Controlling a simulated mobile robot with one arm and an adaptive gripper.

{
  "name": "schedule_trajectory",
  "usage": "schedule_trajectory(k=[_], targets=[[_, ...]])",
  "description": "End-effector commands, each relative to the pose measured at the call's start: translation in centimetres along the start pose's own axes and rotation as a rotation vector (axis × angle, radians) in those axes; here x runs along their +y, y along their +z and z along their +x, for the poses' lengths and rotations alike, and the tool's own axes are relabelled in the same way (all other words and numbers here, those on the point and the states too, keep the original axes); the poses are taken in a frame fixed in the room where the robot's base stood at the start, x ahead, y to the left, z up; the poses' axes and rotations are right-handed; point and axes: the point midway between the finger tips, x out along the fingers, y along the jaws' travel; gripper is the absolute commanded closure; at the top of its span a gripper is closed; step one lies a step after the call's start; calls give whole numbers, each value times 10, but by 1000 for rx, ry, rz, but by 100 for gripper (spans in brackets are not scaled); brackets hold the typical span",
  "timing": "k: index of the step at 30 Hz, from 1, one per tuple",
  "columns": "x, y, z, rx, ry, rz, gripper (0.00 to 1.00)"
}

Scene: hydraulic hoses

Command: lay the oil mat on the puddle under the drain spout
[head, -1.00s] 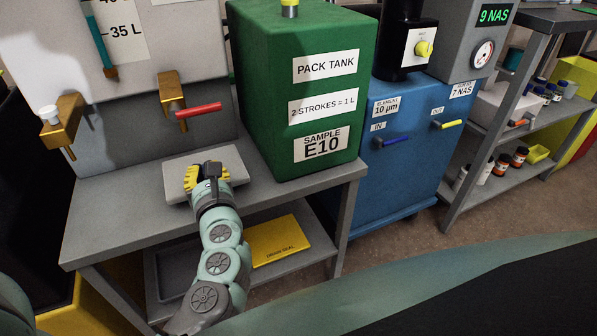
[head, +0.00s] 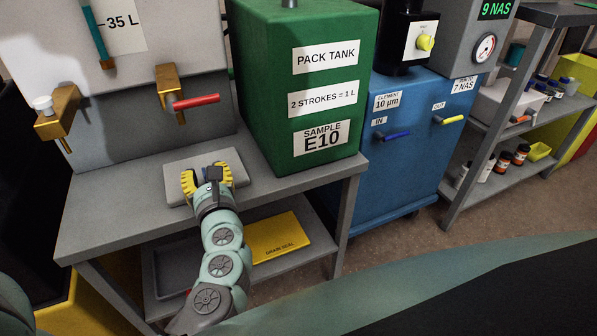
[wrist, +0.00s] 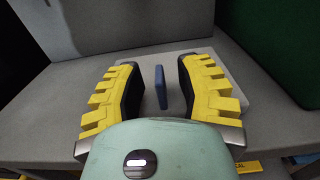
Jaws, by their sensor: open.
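A flat light-grey pad, which looks like the oil mat (head: 203,157), lies on the bench below the brass tap with the red handle (head: 172,94). A blue upright tab (wrist: 160,88) stands on it in the wrist view. My gripper (head: 207,175) is open over the pad's near part. Its yellow-padded fingers stand either side of the blue tab, with gaps visible on both sides in the wrist view. A second brass tap with a white knob (head: 55,115) is at the left. No puddle shows; anything under the pad is hidden. I cannot tell which tap is the drain spout.
The green pack tank (head: 305,90) stands close to the right of the pad on the grey bench (head: 110,215). The grey wall carrying the taps rises behind. A yellow drain seal plate (head: 278,237) lies on the lower shelf. The bench's left part is clear.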

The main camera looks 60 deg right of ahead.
Motion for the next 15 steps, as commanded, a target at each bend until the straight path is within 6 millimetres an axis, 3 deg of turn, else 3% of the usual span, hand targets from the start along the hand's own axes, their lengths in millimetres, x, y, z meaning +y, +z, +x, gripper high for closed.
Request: schedule_trajectory(k=[5, 15], targets=[[0, 6, 0, 0, 0, 0, 66], [-2, 4, -53, 1, -9, 1, 66]])
